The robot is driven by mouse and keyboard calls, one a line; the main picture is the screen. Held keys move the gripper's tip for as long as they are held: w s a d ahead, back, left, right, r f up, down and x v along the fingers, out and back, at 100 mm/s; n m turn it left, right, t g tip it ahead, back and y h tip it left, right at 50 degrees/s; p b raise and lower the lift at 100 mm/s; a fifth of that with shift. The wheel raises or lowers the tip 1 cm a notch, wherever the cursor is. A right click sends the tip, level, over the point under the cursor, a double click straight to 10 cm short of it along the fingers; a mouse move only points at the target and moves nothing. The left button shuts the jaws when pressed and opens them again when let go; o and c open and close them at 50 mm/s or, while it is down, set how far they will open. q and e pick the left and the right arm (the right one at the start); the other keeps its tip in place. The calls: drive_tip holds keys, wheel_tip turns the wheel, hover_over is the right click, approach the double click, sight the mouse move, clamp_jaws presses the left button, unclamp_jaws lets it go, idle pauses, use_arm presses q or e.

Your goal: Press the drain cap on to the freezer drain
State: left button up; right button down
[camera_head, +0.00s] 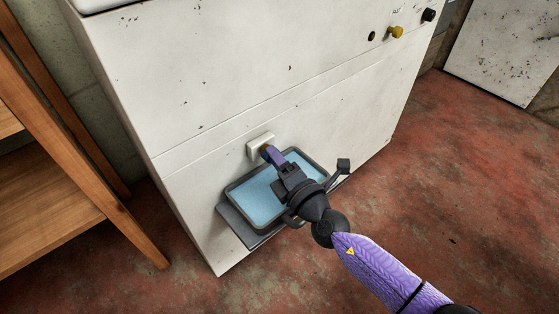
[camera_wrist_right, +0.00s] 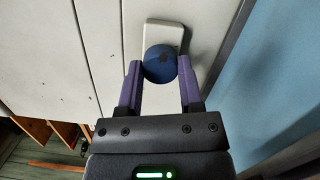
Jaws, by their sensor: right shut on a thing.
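The freezer (camera_head: 240,70) is a large white, chipped cabinet. A pale square drain plate (camera_head: 254,150) sits low on its front; it also shows in the wrist view (camera_wrist_right: 170,28). My right gripper (camera_head: 268,152) reaches the plate from the front right. In the wrist view its purple fingers (camera_wrist_right: 160,78) are shut on a round dark blue cap (camera_wrist_right: 160,62). The cap lies in front of the plate and covers its lower middle. I cannot tell whether the cap touches the plate, and the drain opening is hidden. My left gripper is not in view.
A grey tray (camera_head: 232,190) of blue water lies below the plate, under my right gripper, on a dark base (camera_head: 238,226). A wooden shelf (camera_head: 75,130) stands at left. Yellow (camera_head: 396,32) and black (camera_head: 429,15) knobs stick out upper right. Red floor (camera_head: 450,180) is clear at right.

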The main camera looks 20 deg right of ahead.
drive_tip(key=shift+w, duration=0.15)
drive_tip(key=shift+w+a, duration=0.2)
drive_tip(key=shift+w, duration=0.15)
drive_tip(key=shift+c, duration=0.9)
unclamp_jaws()
